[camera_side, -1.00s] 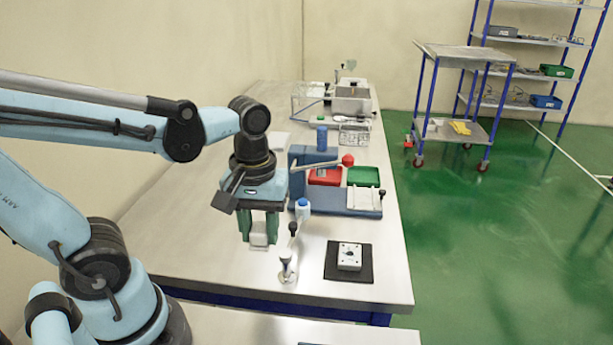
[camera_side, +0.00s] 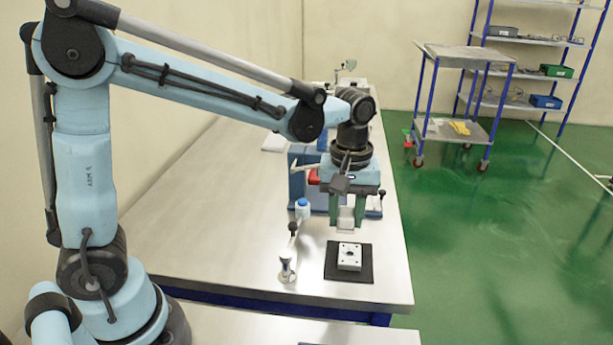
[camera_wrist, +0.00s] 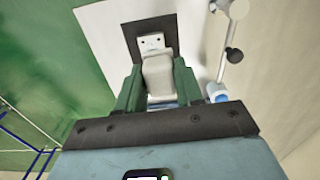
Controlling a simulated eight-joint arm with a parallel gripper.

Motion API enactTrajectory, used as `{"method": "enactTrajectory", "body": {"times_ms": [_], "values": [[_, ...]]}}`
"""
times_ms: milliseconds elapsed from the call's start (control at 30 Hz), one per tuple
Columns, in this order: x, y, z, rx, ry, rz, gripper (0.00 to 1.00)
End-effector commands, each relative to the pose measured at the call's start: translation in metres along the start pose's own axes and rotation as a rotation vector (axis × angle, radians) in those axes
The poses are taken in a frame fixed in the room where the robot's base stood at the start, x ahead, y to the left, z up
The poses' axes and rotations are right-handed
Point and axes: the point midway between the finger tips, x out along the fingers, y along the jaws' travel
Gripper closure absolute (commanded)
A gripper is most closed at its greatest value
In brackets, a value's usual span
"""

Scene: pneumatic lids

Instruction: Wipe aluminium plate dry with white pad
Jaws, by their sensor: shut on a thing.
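The aluminium plate (camera_side: 349,257) is a small pale block with dark holes, lying on a black mat (camera_side: 337,274) near the table's front edge. My gripper (camera_side: 347,222) is shut on the white pad (camera_side: 346,219), above and slightly behind the plate in the side view. The pad is held between the green fingers, apart from the plate in the side view. In the wrist view the white pad (camera_wrist: 159,76) sits between the fingers and covers part of the plate (camera_wrist: 152,42). The pad's underside is hidden.
A blue fixture (camera_side: 300,180) with a red part is partly hidden behind my gripper. The table left of the clamp is clear.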

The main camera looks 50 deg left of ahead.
Motion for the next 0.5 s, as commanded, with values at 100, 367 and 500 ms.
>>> {"method": "enactTrajectory", "body": {"times_ms": [100,367,500], "values": [[0.004,0.011,-0.003,0.002,0.0,0.0,0.88],[0.011,0.016,-0.004,0.0,0.0,0.0,0.88],[0.018,0.016,-0.004,0.0,0.0,0.0,0.88]]}}
